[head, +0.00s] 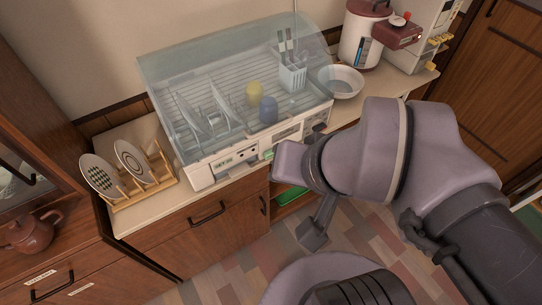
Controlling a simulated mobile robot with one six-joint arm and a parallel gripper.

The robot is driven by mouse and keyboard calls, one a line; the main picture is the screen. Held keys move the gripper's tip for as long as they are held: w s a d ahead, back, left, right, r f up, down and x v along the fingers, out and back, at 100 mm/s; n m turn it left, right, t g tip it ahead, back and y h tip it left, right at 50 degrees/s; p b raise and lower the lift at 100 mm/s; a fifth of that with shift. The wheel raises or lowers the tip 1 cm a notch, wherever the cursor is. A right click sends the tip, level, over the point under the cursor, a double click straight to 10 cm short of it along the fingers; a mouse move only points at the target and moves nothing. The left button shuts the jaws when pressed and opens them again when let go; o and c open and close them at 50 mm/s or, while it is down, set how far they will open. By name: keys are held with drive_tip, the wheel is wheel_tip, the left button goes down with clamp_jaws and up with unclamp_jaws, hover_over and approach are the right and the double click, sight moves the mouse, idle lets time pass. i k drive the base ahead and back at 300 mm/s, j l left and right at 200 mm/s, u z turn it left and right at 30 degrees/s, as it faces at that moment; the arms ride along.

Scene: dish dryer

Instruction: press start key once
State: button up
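The dish dryer (214,160) stands on the counter with its clear lid over the rack. Its white front panel faces me, with a small display and dark marks at the left. A small green piece (268,155) shows on the panel just left of my arm's end; I cannot tell whether it is the start key. My gripper (287,162) is close in front of the panel's middle. I cannot tell whether it touches the panel. Its fingers are not clearly seen, and my arm hides part of the panel's lower right.
A plate rack (143,190) stands left. A bowl (341,82) and hot-water pot (362,35) stand right. Drawers lie below the counter.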

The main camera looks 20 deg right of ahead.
sight(269, 154)
drive_tip(key=j+z, duration=0.1)
drive_tip(key=j, duration=0.7)
drive_tip(key=k+j+z, duration=0.1)
drive_tip(key=j, duration=0.7)
